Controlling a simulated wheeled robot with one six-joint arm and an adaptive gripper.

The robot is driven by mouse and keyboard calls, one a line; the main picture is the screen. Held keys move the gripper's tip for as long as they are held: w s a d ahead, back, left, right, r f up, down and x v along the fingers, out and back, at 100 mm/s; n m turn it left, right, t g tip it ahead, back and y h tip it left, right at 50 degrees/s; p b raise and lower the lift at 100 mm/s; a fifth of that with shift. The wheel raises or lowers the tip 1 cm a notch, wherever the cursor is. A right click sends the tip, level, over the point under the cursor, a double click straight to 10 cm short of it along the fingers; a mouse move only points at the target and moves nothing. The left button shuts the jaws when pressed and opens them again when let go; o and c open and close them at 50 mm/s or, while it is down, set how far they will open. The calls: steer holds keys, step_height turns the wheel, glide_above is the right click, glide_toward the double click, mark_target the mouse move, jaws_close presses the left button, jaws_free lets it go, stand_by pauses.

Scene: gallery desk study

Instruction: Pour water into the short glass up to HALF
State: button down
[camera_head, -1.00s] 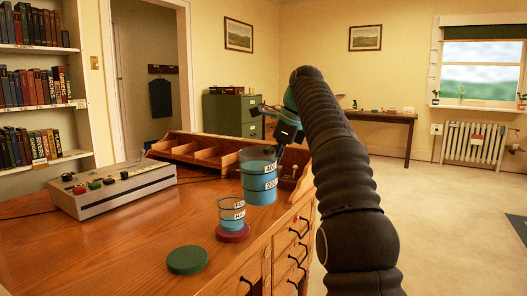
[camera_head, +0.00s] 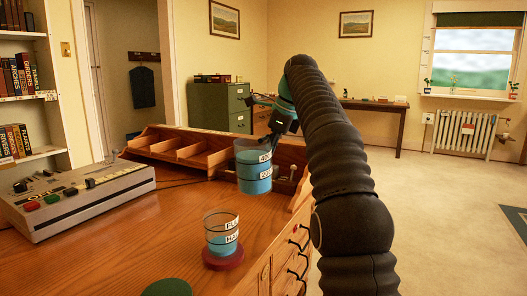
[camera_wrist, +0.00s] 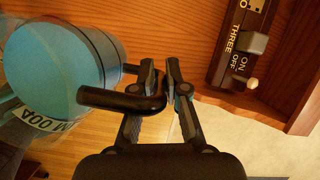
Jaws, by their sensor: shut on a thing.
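The short glass (camera_head: 221,240), marked FULL and HALF, stands upright on a red coaster (camera_head: 222,259) on the desk. Blue water is in it, its surface close to the HALF mark. A larger clear jug (camera_head: 254,176), marked 400 and 200, hangs upright behind and slightly right of the glass, apart from it. It holds blue water to around the 400 mark. My gripper (camera_head: 283,123) is shut on the jug's dark handle. In the wrist view, the fingers (camera_wrist: 164,78) close around the handle (camera_wrist: 125,100), with the jug's body (camera_wrist: 65,65) at left.
A control box (camera_head: 75,197) with coloured buttons lies at left. A green disc (camera_head: 167,288) is at the desk's front. A wooden compartment organiser (camera_head: 190,153) lines the back. A switch panel (camera_wrist: 240,45) marked THREE shows in the wrist view. Bare desk (camera_head: 130,235) lies left of the glass.

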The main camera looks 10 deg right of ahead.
steer(key=a+f, duration=0.1)
steer(key=s+a+f+t, duration=0.1)
steer(key=s+a+f+t+h, duration=0.1)
steer(key=f, duration=0.1)
steer(key=shift+s+a+f+n, duration=0.1)
steer(key=shift+s+a+n, duration=0.2)
steer(key=shift+n, duration=0.1)
steer(key=shift+r+t+h, duration=0.4)
steer(key=shift+t, duration=0.1)
steer(key=shift+r+t+b, duration=0.15)
steer(key=shift+t+b, duration=0.15)
steer(key=shift+b, duration=0.55)
steer(key=shift+r, duration=0.15)
steer(key=shift+s+r+n+t+h+b, duration=0.1)
steer(key=shift+r+n+t+h+b, duration=0.2)
steer(key=shift+t+h, duration=0.1)
steer(key=shift+r, duration=0.2)
steer(key=shift+s+a+r+t+h+b, duration=0.1)
steer(key=shift+s+r+t+h+b, duration=0.1)
steer(key=shift+r+t+h+b, duration=0.3)
stand_by(0.8)
